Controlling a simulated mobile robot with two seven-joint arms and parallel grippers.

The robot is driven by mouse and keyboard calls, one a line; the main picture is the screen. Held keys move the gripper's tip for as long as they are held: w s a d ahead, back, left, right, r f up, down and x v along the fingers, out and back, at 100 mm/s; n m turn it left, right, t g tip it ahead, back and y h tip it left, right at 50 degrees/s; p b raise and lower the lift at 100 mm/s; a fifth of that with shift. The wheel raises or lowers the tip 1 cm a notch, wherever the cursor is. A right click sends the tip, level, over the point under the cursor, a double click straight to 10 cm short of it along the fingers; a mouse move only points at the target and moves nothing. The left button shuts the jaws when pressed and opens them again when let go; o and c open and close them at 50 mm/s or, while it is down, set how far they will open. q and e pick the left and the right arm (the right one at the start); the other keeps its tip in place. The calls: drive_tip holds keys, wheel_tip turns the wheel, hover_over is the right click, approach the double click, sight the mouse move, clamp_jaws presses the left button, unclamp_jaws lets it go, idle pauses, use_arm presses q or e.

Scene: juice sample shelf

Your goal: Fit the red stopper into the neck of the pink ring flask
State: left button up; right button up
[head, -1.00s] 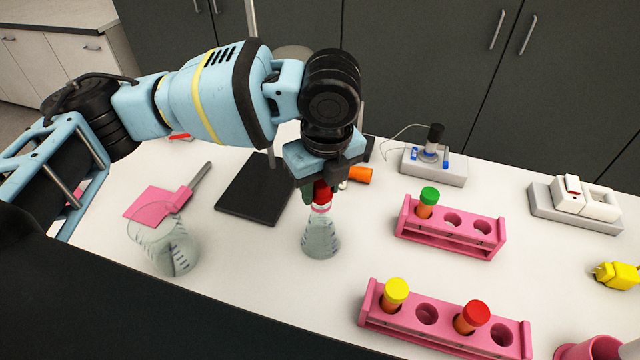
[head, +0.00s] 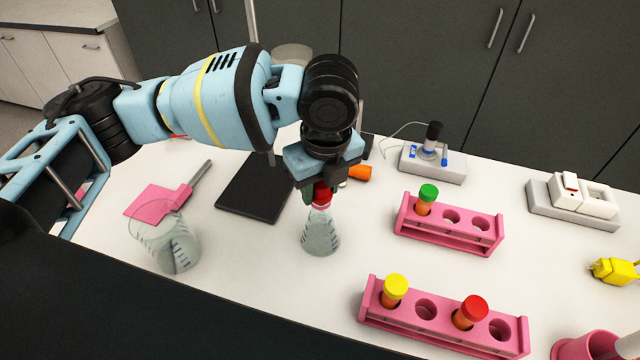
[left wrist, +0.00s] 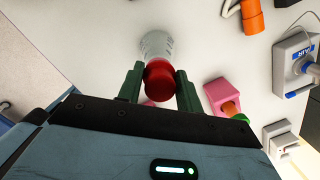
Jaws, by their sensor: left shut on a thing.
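My left gripper (head: 321,190) points down over a clear conical flask (head: 320,236), which stands upright on the white bench. In the left wrist view, its green fingers (left wrist: 159,88) are shut on the red stopper (left wrist: 160,78). In the head view, the stopper (head: 322,197) shows below the fingers, right at the top of the flask's neck. A pinkish tint shows at the neck. I cannot tell whether the stopper is inside the neck or just above it. The flask (left wrist: 156,45) lies beyond the stopper in the wrist view. My right gripper is not in view.
A glass beaker (head: 174,247) and a pink-bladed tool (head: 165,202) are on the left. A stand's black base (head: 240,200) is behind. Two pink racks (head: 468,240) (head: 445,335) with capped tubes stand to the right. An orange object (head: 360,173) lies behind the gripper.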

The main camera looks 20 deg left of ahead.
sight(323, 185)
use_arm(q)
drive_tip(key=shift+s+f, duration=0.1)
drive_tip(key=shift+f, duration=0.3)
drive_tip(key=o, duration=1)
drive_tip(key=shift+o, duration=0.2)
drive_tip(key=shift+r, duration=0.1)
drive_tip(key=r, duration=0.7)
drive_tip(key=shift+s+d+r, duration=0.25)
drive_tip(key=shift+d+r, duration=0.1)
drive_tip(key=shift+r, duration=0.05)
